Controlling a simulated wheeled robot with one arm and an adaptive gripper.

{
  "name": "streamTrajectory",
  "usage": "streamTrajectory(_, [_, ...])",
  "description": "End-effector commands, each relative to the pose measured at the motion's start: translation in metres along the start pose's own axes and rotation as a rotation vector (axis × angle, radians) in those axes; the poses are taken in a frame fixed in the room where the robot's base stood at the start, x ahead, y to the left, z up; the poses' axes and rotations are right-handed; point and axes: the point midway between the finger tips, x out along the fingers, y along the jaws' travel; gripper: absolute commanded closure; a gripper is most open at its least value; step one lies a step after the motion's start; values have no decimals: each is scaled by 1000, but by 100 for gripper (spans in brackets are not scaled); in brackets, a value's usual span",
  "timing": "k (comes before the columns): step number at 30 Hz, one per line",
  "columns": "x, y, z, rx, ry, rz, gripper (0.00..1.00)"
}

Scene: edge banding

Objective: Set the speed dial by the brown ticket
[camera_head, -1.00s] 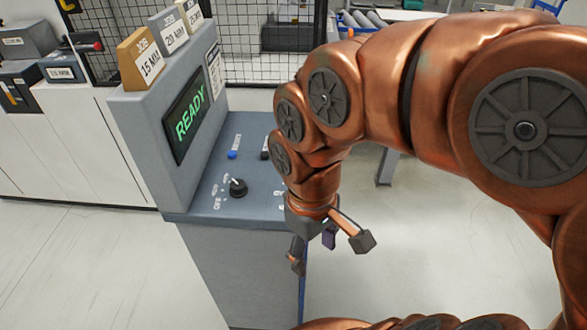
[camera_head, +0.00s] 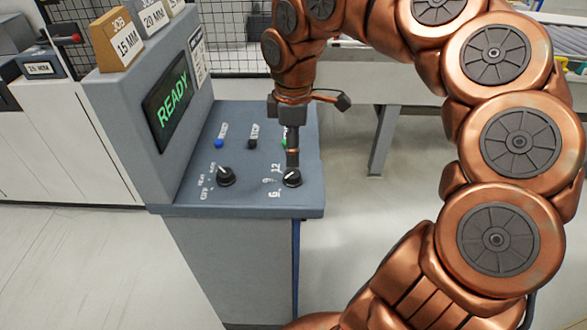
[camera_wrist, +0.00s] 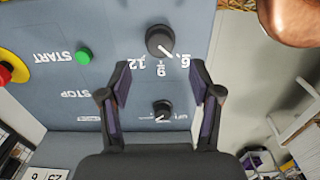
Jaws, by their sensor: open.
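The brown ticket (camera_head: 116,40), marked JOB 15 MM, stands leftmost on top of the console. The speed dial (camera_head: 291,180) is a black knob on the right of the panel, with marks 6, 9 and 12; it also shows in the wrist view (camera_wrist: 160,40). There its white pointer line leans toward the 6 side. My gripper (camera_head: 292,160) points down just above this dial in the head view. In the wrist view its two fingers (camera_wrist: 160,67) are open and empty, with the dial past their tips. Contact cannot be told.
A second black dial (camera_head: 225,176), with OFF and other marks, sits left on the panel. A blue button (camera_head: 219,144), a black one (camera_head: 253,143) and a green one (camera_wrist: 84,56) sit behind. A red knob on yellow (camera_wrist: 8,72) shows at the wrist view's left. The READY screen (camera_head: 168,100) rises at left.

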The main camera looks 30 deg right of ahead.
Motion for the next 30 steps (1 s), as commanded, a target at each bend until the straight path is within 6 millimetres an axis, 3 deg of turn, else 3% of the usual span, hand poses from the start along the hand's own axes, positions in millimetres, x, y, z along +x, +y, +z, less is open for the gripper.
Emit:
streamTrajectory(15, [58, -1, 0, 1, -1, -3, 36])
streamTrajectory(30, [68, -1, 0, 3, 1, -1, 36])
